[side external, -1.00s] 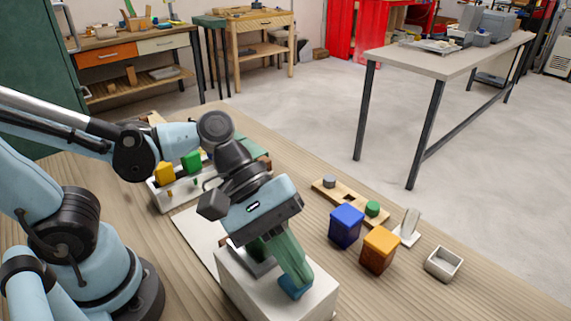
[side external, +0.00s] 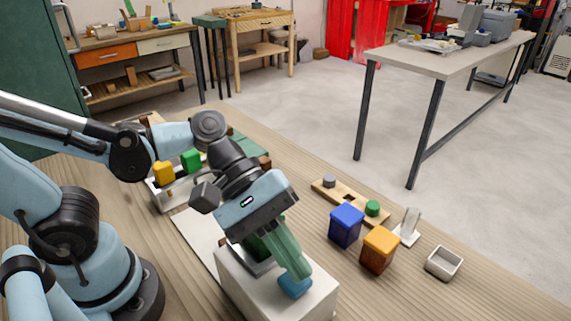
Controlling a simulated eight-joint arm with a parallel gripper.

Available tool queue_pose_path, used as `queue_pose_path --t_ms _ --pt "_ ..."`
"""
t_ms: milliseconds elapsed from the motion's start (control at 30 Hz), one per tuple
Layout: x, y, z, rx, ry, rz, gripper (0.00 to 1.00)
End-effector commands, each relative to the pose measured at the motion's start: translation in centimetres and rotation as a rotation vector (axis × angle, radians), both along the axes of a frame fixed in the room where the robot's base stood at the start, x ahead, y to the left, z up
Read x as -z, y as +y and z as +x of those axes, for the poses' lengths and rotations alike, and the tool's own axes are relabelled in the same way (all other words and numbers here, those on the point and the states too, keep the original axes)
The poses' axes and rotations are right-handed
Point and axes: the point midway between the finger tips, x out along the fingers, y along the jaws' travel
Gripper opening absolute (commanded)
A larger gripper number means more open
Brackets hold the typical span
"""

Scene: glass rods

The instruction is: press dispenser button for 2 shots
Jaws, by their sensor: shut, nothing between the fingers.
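A white box-shaped block (side external: 247,296), which looks like the dispenser, stands at the front of the wooden table. My gripper (side external: 297,274) points down over its top, with green fingers shut and nothing held between them. A small blue piece (side external: 295,288) sits right at the fingertips on the top of the block. It looks like the button, but the fingers partly cover it. I cannot tell whether the fingertips touch it or how far it is pressed.
A blue cube (side external: 346,226) and an orange cube (side external: 379,250) stand to the right. Behind them is a wooden strip (side external: 350,199) with pegs. A small white open box (side external: 444,263) lies farther right. A white tray with yellow and green blocks (side external: 191,160) stands behind my gripper.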

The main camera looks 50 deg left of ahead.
Motion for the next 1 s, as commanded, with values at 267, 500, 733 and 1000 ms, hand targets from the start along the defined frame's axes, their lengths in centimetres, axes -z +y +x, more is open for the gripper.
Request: queue_pose_path --t_ms 267,500,733,1000 --pt "2.4 2.6 -0.4 -0.009 -0.012 0.124 0.00" --pt "2.0 2.5 -0.4 -0.008 -0.011 0.123 0.00" --pt "0.0 2.5 -0.4 -0.008 -0.014 0.123 0.00" --pt "-2.4 2.4 -0.3 -0.004 -0.017 0.119 0.00"
